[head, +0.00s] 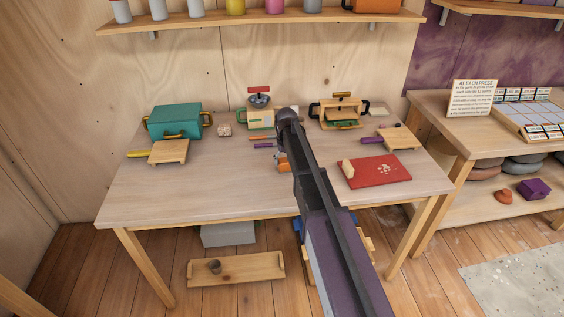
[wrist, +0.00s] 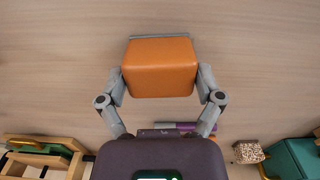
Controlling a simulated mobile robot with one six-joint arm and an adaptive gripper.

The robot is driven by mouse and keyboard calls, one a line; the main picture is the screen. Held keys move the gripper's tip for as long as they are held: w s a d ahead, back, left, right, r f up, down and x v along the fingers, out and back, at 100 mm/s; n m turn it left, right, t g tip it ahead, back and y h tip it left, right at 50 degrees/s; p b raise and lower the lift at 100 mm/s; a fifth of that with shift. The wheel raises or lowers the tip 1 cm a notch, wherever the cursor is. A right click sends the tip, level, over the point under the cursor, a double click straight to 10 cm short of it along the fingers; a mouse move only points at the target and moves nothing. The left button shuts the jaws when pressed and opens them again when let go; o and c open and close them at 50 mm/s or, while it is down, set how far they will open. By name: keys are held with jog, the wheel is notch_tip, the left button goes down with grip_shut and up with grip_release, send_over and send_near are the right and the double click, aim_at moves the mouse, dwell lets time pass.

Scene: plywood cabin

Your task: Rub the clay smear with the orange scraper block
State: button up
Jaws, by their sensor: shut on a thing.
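The orange scraper block (wrist: 162,68) sits between the two grey fingers of my gripper (wrist: 161,84) in the wrist view, with a finger against each side. A grey strip shows along its far edge. In the head view my arm hides much of the gripper, and a bit of the orange block (head: 282,166) shows at its left, over the middle of the table (head: 210,190). Whether the block touches the tabletop I cannot tell. I cannot make out a clay smear for sure; pale marks (head: 385,170) show on the red board (head: 374,178), right of my arm.
A cream block (head: 347,168) stands on the red board. A teal box (head: 175,121), a wooden board (head: 168,151), a press-like frame (head: 338,112) and small tools line the back. The table's front left is clear. A second table (head: 430,105) stands right.

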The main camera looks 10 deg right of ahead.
jog(key=shift+d, duration=0.25)
jog(key=shift+d, duration=1.35)
jog(key=shift+f, duration=0.1)
jog(key=shift+s+a, duration=0.15)
jog(key=shift+a, duration=1.4)
jog(key=shift+a, duration=1.55)
jog(key=shift+w, duration=0.2)
jog(key=shift+w+a, duration=0.1)
jog(key=shift+a, duration=1.35)
